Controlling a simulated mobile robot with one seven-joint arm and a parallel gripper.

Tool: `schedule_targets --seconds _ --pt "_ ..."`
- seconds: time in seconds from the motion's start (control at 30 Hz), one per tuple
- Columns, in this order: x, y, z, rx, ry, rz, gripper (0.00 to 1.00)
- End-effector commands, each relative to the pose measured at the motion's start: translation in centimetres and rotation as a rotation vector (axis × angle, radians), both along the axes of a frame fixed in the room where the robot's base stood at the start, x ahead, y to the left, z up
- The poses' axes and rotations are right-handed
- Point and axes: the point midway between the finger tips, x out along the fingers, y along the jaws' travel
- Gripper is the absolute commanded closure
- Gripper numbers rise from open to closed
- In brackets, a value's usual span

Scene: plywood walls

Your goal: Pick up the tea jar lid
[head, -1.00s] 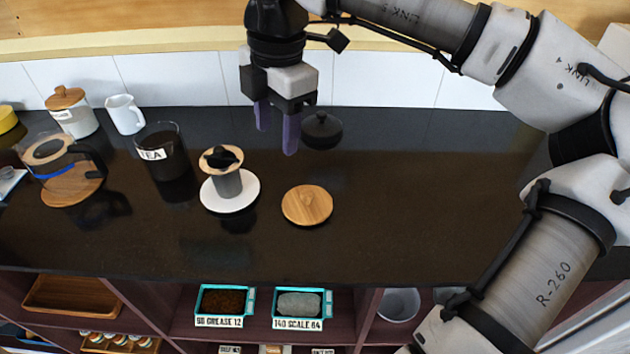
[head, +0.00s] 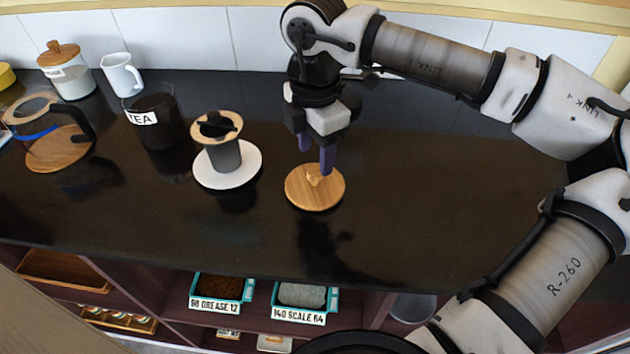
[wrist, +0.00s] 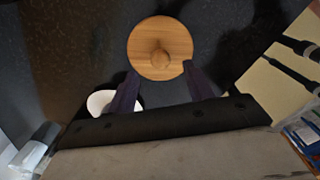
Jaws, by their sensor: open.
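The round wooden lid (head: 315,194) with a small knob lies flat on the dark counter, right of the white saucer. It also shows in the wrist view (wrist: 145,40), its knob facing the camera. My gripper (head: 316,158) is open and points down over the lid's far part. In the wrist view the fingertips (wrist: 160,75) are spread over the lid's near edge, with the knob just beyond the line between them. Nothing is between the fingers. I cannot tell the exact height left above the lid. The dark TEA jar (head: 157,127) stands farther left without a lid.
A dripper on a grey cup (head: 224,155) stands on the white saucer (head: 245,172), close left of the lid. A glass carafe on a wooden board (head: 55,155), a white pitcher (head: 122,75) and a lidded canister (head: 70,78) are farther left. Counter right of the lid is clear.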

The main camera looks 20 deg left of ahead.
Motion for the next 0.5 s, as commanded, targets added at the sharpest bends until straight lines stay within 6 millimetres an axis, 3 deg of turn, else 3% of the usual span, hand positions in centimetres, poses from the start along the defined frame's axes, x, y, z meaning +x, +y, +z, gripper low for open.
schedule_targets --seconds 0.5 --pt "-0.2 0.1 -5.3 0.001 0.000 0.000 0.48"
